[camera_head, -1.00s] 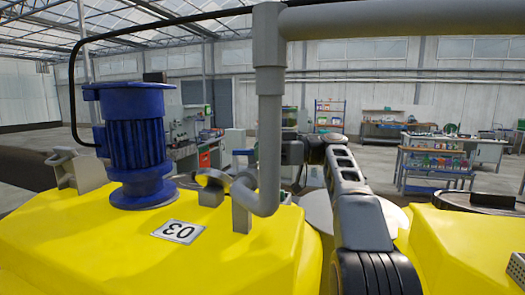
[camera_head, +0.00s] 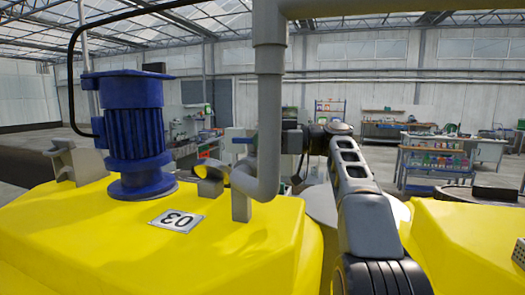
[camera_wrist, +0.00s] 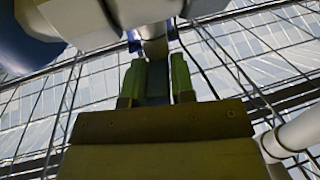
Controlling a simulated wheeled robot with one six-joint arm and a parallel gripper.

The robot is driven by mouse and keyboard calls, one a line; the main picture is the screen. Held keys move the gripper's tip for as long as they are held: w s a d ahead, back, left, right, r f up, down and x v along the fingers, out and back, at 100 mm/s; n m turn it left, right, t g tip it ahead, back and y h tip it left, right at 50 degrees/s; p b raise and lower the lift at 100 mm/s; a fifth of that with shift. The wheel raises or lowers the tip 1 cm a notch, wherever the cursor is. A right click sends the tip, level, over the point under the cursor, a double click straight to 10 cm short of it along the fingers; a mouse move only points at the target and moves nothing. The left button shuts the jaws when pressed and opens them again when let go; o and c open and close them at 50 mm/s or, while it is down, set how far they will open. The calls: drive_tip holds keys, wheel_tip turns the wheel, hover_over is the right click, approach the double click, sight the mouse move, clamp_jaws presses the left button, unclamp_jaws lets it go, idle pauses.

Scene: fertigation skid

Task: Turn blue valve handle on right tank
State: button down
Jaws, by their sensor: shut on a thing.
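The blue valve handle (camera_head: 243,139) shows small in the head view, left of the grey vertical pipe (camera_head: 270,110) and above the yellow tank with the 03 label. In the wrist view, my gripper (camera_wrist: 157,72) points up with its two green fingers on either side of a dark blue piece, and it is shut on the handle. Blue parts of the handle (camera_wrist: 135,42) show just past the fingertips, below a pale pipe. In the head view my arm reaches up from the lower right, and the pipe hides my fingers.
The blue motor (camera_head: 136,130) stands on the left yellow tank (camera_head: 240,255). Another yellow tank (camera_head: 465,245) is at the right, with my arm between the two. Shelves (camera_head: 435,165) and benches stand far behind.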

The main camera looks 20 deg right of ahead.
drive_tip(key=shift+s+a+f+m+t+h+b, duration=0.1)
drive_tip(key=shift+f+m+t+h+b, duration=0.1)
drive_tip(key=shift+m+t+h+b, duration=0.3)
drive_tip(key=shift+s+a+f+m+t+h+b, duration=0.15)
drive_tip(key=shift+m+t+b, duration=0.15)
drive_tip(key=shift+t+b, duration=0.35)
drive_tip(key=shift+d+r+m+t+h+b, duration=0.1)
drive_tip(key=shift+r+m+t+h+b, duration=0.3)
drive_tip(key=shift+m+t, duration=0.15)
drive_tip(key=c, duration=1)
unclamp_jaws()
drive_tip(key=shift+c, duration=0.2)
drive_tip(key=b+v, duration=0.2)
drive_tip(key=v, duration=1.2)
drive_tip(key=shift+w+f, duration=0.1)
